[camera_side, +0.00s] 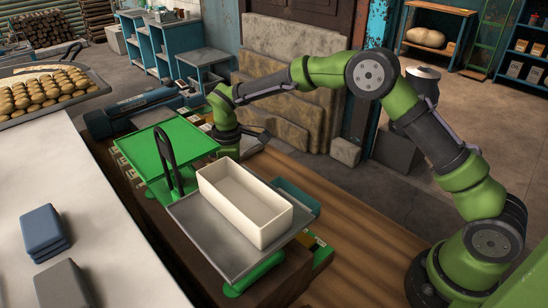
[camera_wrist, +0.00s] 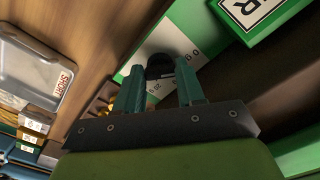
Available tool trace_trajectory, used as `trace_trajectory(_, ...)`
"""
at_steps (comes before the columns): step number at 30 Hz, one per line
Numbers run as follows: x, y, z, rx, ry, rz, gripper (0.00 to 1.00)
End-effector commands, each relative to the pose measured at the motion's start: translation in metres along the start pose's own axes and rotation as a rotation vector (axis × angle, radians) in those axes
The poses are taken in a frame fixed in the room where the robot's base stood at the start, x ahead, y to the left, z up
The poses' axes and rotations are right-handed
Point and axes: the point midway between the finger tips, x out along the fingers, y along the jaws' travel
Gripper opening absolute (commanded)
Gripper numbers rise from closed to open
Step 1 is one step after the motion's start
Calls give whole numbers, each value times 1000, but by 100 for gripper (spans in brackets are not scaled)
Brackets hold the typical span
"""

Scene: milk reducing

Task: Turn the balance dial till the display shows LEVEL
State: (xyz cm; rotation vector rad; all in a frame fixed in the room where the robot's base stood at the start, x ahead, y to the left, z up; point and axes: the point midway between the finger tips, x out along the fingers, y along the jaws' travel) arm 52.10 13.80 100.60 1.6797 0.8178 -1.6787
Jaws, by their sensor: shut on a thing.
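The green balance has a green pan (camera_side: 167,145) at left and a grey metal pan (camera_side: 205,240) at right, with a black arched handle (camera_side: 170,160) between them. A cream rectangular tub (camera_side: 255,207) stands on the grey pan. The dark round dial (camera_wrist: 160,65) shows in the wrist view against a green and white face with small markings. My gripper (camera_wrist: 160,84) has its teal fingers on either side of the dial, shut on it. In the side view my wrist is low behind the balance, with the fingertips hidden. I cannot make out a readable display.
A green box with a white label ending in R (camera_wrist: 250,8) is close at the upper right of the wrist view. A grey tray marked SHORT (camera_wrist: 35,75) lies at left. Wooden bench top (camera_side: 350,240) is clear at right in the side view.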

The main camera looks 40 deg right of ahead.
Motion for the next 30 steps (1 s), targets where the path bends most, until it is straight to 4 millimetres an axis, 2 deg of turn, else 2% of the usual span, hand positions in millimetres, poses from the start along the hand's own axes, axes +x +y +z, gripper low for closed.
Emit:
trace_trajectory(21, 0, -1, 0, 643, -2, -1, 8)
trace_trajectory(30, 0, -2, 0, 825, -3, -1, 8)
